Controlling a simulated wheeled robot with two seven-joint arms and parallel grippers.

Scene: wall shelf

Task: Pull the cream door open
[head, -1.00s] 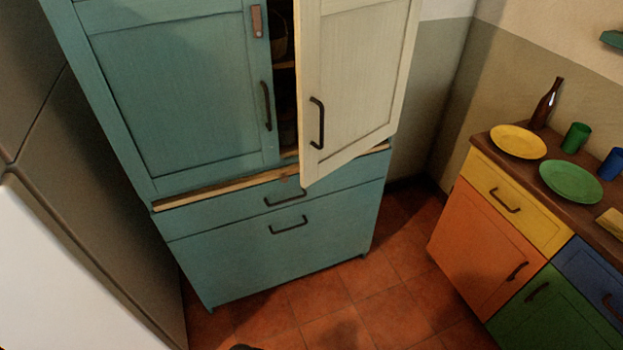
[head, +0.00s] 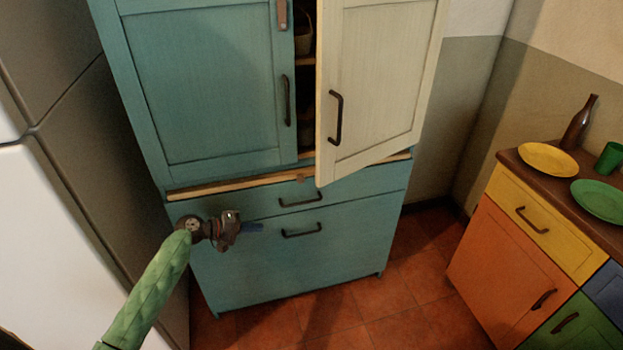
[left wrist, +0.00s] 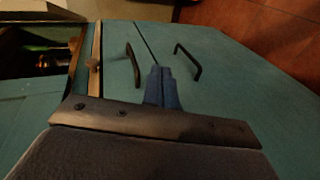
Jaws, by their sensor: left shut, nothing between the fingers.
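The cream door (head: 372,85) is the right-hand upper door of a teal cupboard and stands partly open. A dark gap with shelves shows at its left edge. Its dark bar handle (head: 336,118) is near that free edge. My left gripper (head: 256,227) is shut and empty in front of the cupboard's drawers, below and left of the cream door, apart from it. In the left wrist view its blue fingers (left wrist: 161,88) are together, with the drawer fronts behind them. The cream door is not clearly seen in that view. My right gripper is not in view.
The teal left door (head: 205,95) is shut. Below are drawers with dark handles (head: 300,201). A pale fridge (head: 40,230) stands at the left. A low coloured counter (head: 515,235) with plates and a bottle (head: 579,122) is at the right. Red tiled floor lies between.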

